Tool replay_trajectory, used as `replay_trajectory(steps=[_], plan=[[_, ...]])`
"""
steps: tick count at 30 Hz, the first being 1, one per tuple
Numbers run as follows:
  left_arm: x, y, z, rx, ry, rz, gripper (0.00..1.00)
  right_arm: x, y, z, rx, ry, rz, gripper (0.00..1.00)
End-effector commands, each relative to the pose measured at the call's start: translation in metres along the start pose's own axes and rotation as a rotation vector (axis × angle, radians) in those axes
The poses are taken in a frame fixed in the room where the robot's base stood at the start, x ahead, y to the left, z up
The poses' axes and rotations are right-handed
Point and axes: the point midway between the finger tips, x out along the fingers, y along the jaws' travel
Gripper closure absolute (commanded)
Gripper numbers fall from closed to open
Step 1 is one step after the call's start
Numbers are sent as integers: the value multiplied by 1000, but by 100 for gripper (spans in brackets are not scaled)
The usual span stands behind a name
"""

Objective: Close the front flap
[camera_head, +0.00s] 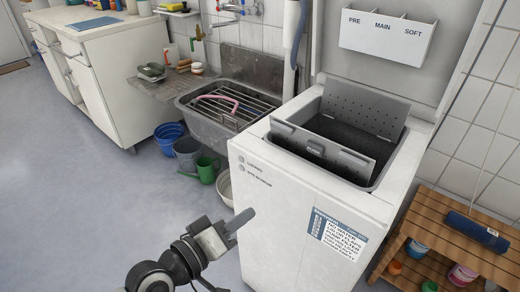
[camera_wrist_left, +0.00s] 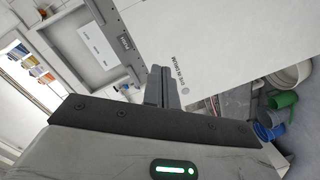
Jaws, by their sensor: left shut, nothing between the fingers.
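The top-loading washing machine (camera_head: 290,212) stands at the right with its top opening uncovered. The front flap (camera_head: 342,160), a grey metal strip marked PUSH, stands raised and tilted at the front side of the opening. The back flap (camera_head: 365,106), grey and perforated, also stands raised behind it. A dark gap lies between them. My left gripper (camera_head: 240,221) is shut and empty, in front of the machine's front left side, below the flap and apart from it. In the left wrist view its fingers (camera_wrist_left: 162,88) are together, and the PUSH flap (camera_wrist_left: 124,44) shows beyond them. My right gripper is not in view.
A white three-part dispenser (camera_head: 388,40) hangs on the wall behind the machine. A steel sink (camera_head: 215,118) stands at the left, with buckets and a green watering can (camera_head: 205,170) below. A wooden shelf (camera_head: 450,240) stands close at the right. The floor at left is clear.

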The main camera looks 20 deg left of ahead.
Motion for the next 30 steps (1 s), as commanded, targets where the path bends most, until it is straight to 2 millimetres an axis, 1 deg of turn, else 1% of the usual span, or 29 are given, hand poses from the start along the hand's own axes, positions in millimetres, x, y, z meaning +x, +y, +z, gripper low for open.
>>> replay_trajectory(steps=[1, 3, 6, 9, 11, 14, 17, 20, 24, 30], plan=[[6, -3, -13, -115, 42, 60, 100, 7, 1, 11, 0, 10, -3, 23], [8, 3, -35, -285, 88, 131, 100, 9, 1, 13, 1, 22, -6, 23], [9, 9, -59, -467, 127, 208, 100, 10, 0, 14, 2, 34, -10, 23], [10, 14, -73, -574, 144, 250, 100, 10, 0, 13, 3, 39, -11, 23], [12, 16, -78, -603, 150, 261, 100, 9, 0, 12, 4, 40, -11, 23], [22, 21, -84, -617, 153, 266, 100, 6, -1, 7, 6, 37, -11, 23], [38, 26, -88, -617, 152, 266, 100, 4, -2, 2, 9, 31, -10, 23], [58, 30, -93, -616, 152, 266, 100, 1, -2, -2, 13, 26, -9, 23], [88, 36, -98, -614, 150, 265, 100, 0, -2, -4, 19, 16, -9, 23], [123, 41, -104, -611, 148, 263, 100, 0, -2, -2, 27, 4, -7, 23]])
